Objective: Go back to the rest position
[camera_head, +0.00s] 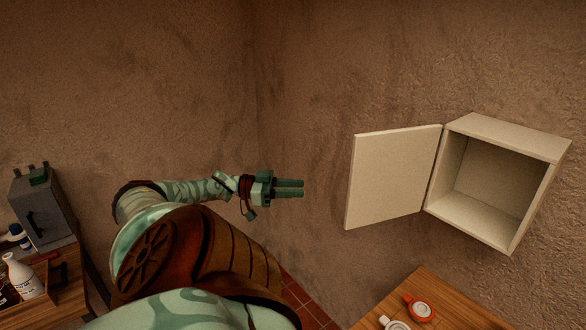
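My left gripper (289,187) is in the middle of the view, in front of the bare wall, with its fingers pointing right. Its two fingers lie close together with nothing seen between them; whether they are fully shut is unclear. It is well clear of the cabinet, the tables and the jars. My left arm reaches in from the bottom and left. My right gripper is not in view.
A cream wall cabinet (483,201) stands open at the right, empty as far as seen, its door (393,177) swung left. An orange-topped jar (419,308) and a white-topped one (394,323) stand on a wooden table (450,298). A bottle (22,277) and grey box (43,207) are left.

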